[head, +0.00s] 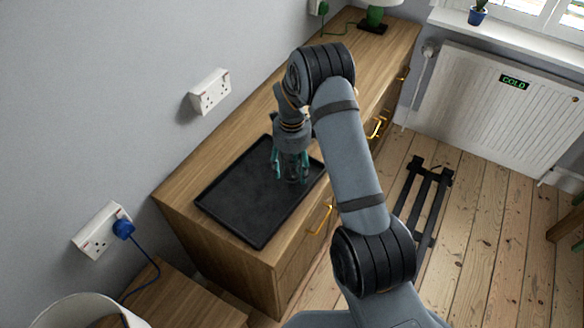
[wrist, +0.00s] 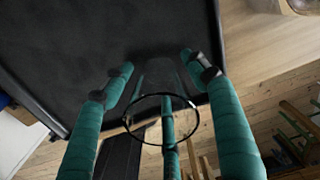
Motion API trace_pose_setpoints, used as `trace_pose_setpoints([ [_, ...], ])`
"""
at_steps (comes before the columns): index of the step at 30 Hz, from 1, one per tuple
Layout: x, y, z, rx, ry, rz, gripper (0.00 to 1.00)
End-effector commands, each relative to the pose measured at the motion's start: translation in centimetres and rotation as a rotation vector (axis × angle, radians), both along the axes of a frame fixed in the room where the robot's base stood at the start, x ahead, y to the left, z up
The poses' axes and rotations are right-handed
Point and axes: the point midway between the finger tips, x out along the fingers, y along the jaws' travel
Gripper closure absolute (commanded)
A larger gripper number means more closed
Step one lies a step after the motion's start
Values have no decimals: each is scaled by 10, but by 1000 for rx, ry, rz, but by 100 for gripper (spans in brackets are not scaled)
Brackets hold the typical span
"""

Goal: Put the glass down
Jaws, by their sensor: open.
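The clear glass (wrist: 158,97) shows in the wrist view with its round rim toward the camera. Its far end is over the black tray (head: 235,205) and appears to rest on it; the exact contact is hard to see. My gripper (head: 290,166), with teal fingers, is low over the right part of the tray. In the wrist view its fingers (wrist: 162,70) are spread around the glass, with a visible gap on the left and right. It is open. In the head view the glass is mostly hidden among the fingers.
The tray lies on a wooden sideboard (head: 200,180) against the grey wall. A green lamp (head: 375,14) stands at its far end. Wall sockets (head: 210,92) are to the left. A radiator (head: 500,105) is at the right. The left part of the tray is clear.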

Motion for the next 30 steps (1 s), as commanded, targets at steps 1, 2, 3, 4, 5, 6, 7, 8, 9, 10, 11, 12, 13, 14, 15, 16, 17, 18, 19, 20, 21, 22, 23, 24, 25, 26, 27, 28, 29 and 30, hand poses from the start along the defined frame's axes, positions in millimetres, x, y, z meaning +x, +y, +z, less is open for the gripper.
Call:
trace_pose_setpoints([
  [1,0,0,0,0,0,0,40],
  [2,0,0,0,0,0,0,40],
  [3,0,0,0,0,0,0,40],
  [4,0,0,0,0,0,0,40],
  [5,0,0,0,0,0,0,40],
  [6,0,0,0,0,0,0,40],
  [7,0,0,0,0,0,0,40],
  [8,0,0,1,0,0,0,40],
  [9,0,0,3,0,0,0,40],
  [10,0,0,5,0,0,0,40],
  [11,0,0,7,0,0,0,40],
  [12,1,0,9,1,-3,0,40],
  [13,1,1,13,1,-3,0,40],
  [14,2,1,18,2,-6,0,40],
  [15,2,1,25,2,-6,0,40],
  [16,1,1,32,2,-6,0,40],
  [17,1,1,38,2,-7,0,40],
  [18,2,1,47,3,-7,0,40],
  [19,1,1,55,3,-7,0,40],
  [20,1,1,61,2,-6,0,40],
  [21,1,0,70,2,-7,0,40],
  [22,1,1,77,2,-7,-1,40],
  [23,1,1,83,3,-7,0,40],
  [24,1,1,90,2,-6,0,40],
  [25,0,0,96,1,-5,0,40],
  [26,0,0,101,1,-4,0,40],
  [27,0,1,107,1,-4,0,40],
  [28,0,1,110,1,-3,0,40],
  [29,0,0,113,0,-3,1,40],
  [30,-1,0,117,0,-1,0,40],
])
